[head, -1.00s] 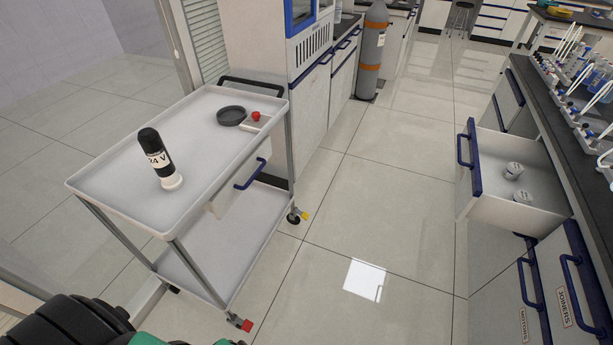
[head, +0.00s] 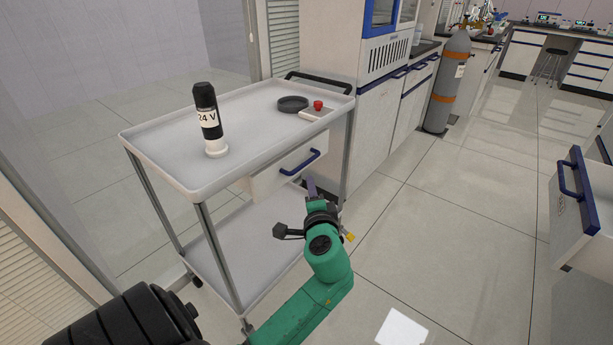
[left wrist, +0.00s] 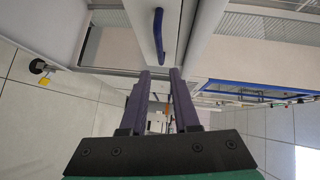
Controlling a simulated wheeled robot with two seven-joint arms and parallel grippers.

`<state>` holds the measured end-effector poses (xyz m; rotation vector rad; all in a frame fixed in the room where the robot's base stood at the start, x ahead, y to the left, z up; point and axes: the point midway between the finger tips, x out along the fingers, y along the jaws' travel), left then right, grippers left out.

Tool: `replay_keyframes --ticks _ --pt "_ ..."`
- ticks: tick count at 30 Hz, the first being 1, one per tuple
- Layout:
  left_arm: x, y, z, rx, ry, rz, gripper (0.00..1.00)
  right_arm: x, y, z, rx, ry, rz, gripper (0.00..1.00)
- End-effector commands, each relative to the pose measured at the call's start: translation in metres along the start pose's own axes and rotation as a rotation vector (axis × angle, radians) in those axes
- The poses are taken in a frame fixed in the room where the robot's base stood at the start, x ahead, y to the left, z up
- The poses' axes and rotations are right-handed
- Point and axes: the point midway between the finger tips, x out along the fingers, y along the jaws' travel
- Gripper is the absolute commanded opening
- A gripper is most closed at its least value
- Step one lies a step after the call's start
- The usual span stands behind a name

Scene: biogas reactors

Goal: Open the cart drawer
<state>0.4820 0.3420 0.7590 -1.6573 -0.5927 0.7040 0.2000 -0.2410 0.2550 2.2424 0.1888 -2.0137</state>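The white cart (head: 185,172) stands at the left centre. Its drawer (head: 272,178) is under the top tray and looks shut, with a blue bar handle (head: 300,162) on its front. The handle also shows in the left wrist view (left wrist: 158,30), just beyond the fingertips. My left gripper (head: 311,184) is in front of the drawer, just below and right of the handle, apart from it. In the left wrist view its two purple fingers (left wrist: 161,73) are apart with nothing between them. My right gripper is not in view.
A black and white "24 V" cylinder (head: 208,120), a dark round dish (head: 293,104) and a box with a red button (head: 317,108) are on the cart top. A grey gas cylinder (head: 446,85) stands by the cabinets. An open drawer (head: 577,215) juts out at right.

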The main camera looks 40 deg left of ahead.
Motion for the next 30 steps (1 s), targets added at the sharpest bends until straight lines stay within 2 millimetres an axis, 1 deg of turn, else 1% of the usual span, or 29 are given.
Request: replay_keyframes --ticks 2,5,12,15,18,20,27,28,29,30 --pt "0.011 -0.003 -0.001 0.003 0.0 -0.002 0.3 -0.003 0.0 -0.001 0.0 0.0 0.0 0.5" --pt "0.033 -0.003 -0.001 0.002 0.0 -0.002 0.3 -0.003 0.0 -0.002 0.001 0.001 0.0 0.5" --pt "0.099 0.0 -0.001 0.002 0.001 0.001 0.3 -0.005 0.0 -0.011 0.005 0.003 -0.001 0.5" --pt "0.121 0.0 -0.001 0.002 0.002 0.003 0.3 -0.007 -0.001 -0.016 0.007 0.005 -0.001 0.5" --pt "0.135 0.0 -0.002 0.001 0.003 0.003 0.3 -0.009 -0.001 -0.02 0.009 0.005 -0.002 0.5" --pt "0.14 0.0 -0.002 0.0 0.004 0.005 0.3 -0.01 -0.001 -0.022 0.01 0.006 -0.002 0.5" --pt "0.142 0.0 -0.001 -0.001 0.004 0.006 0.3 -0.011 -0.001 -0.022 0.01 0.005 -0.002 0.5" --pt "0.142 0.0 -0.002 -0.001 0.004 0.006 0.26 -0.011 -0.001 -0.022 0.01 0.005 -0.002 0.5" --pt "0.142 0.0 -0.002 0.0 0.004 0.006 0.14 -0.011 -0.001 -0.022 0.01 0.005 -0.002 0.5" --pt "0.142 0.0 -0.002 0.0 0.004 0.006 0.0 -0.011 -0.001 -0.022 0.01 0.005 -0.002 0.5"
